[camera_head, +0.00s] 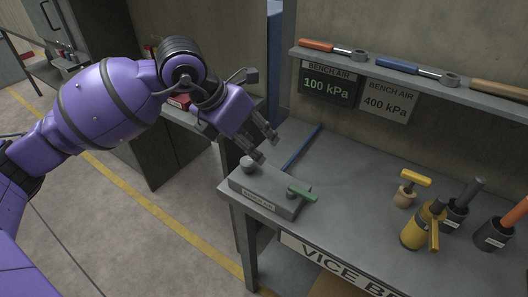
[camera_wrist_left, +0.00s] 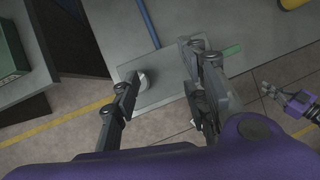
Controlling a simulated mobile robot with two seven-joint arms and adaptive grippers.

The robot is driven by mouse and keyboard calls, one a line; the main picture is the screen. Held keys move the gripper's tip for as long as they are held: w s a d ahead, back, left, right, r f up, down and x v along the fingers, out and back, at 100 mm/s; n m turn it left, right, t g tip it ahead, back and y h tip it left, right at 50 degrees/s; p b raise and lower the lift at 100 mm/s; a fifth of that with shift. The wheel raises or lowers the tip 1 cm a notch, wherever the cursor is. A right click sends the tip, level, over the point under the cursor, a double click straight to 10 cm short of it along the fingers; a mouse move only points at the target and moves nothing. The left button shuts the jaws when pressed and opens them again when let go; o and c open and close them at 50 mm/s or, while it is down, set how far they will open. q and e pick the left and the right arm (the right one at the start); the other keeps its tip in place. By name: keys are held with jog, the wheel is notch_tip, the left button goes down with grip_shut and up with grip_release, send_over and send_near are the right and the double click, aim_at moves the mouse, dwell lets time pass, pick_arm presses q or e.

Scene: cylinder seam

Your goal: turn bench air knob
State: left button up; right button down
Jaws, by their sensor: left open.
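The bench air unit (camera_head: 262,197) is a low grey box with a label, at the bench's near left corner. A round grey knob (camera_head: 248,164) stands on its left part and a green lever (camera_head: 302,193) on its right. My left gripper (camera_head: 267,149) is open and empty, just above and behind the knob. In the left wrist view, the knob (camera_wrist_left: 146,80) shows beside the left finger of my left gripper (camera_wrist_left: 162,58); contact cannot be told. A dark readout (camera_head: 328,83) says 100 kPa; a grey plate (camera_head: 387,101) says 400 kPa. My right gripper (camera_wrist_left: 274,92) shows at the right edge there.
A blue rod (camera_head: 301,147) lies on the bench behind the unit. Yellow and dark tools with handles (camera_head: 420,228) stand at the bench's right. A shelf (camera_head: 420,76) with tools runs above the signs. The bench middle (camera_head: 350,165) is clear.

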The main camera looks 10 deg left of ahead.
aim_at(245, 160)
pick_arm(q)
jog(key=a+f, duration=0.1)
jog(key=f, duration=0.2)
jog(key=w+a+f+y, duration=0.1)
jog(key=f, duration=0.1)
jog(key=w+a+f+n+y, duration=0.1)
jog(key=f, duration=0.2)
jog(key=shift+w+a+f, duration=0.15)
jog(key=shift+a+f, duration=0.05)
jog(key=shift+f, duration=0.1)
jog(key=c, duration=1)
